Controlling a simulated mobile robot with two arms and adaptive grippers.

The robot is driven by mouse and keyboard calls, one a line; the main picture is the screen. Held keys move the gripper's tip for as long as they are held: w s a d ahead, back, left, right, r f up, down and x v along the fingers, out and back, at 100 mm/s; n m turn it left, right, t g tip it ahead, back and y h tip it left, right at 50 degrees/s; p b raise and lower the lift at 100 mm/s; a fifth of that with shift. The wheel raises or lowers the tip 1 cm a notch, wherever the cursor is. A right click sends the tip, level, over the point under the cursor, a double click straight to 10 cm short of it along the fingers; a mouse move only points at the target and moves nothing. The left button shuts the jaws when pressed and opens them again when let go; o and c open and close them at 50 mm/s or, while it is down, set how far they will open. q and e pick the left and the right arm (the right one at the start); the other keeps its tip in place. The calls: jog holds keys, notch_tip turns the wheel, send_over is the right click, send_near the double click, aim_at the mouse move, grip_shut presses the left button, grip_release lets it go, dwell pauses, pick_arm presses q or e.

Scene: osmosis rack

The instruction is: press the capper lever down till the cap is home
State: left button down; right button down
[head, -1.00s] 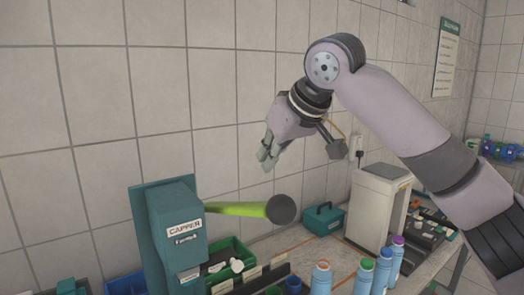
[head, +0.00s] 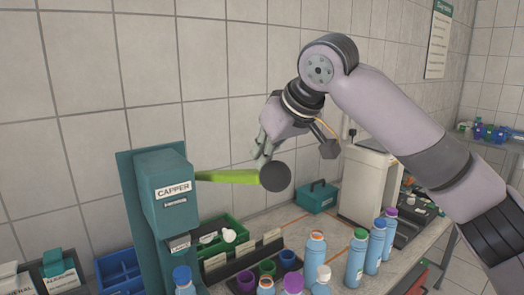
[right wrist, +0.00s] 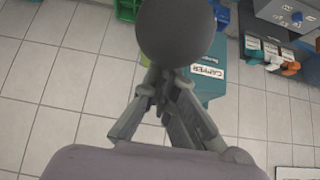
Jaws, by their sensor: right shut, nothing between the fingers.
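The capper (head: 168,205) is a teal, labelled machine on the left in the head view. Its lime-green lever (head: 228,177) sticks out to the right, about level, and ends in a dark round knob (head: 276,177). The knob fills the top middle of the right wrist view (right wrist: 175,30). My right gripper (head: 260,152) is shut and empty, close by the knob at its upper left in the head view. I cannot tell whether it touches the knob. A blue-capped bottle (head: 183,278) stands below the capper's head; its lower part is cut off. My left gripper is not in view.
Several blue bottles (head: 357,258) with coloured caps stand right of the capper. A rack with coloured cups (head: 267,268), a green bin (head: 240,232) and a teal toolbox (head: 317,197) lie behind. A white box-shaped device (head: 366,185) stands farther back. The tiled wall is close behind.

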notch_tip(320, 180, down, 8)
jog(key=s+d+b, duration=0.1)
jog(key=b, duration=0.3)
jog(key=shift+s+d+b, duration=0.15)
jog(key=shift+s+b, duration=0.15)
notch_tip(320, 180, down, 9)
jog(key=b, duration=0.4)
jog(key=shift+f, duration=0.2)
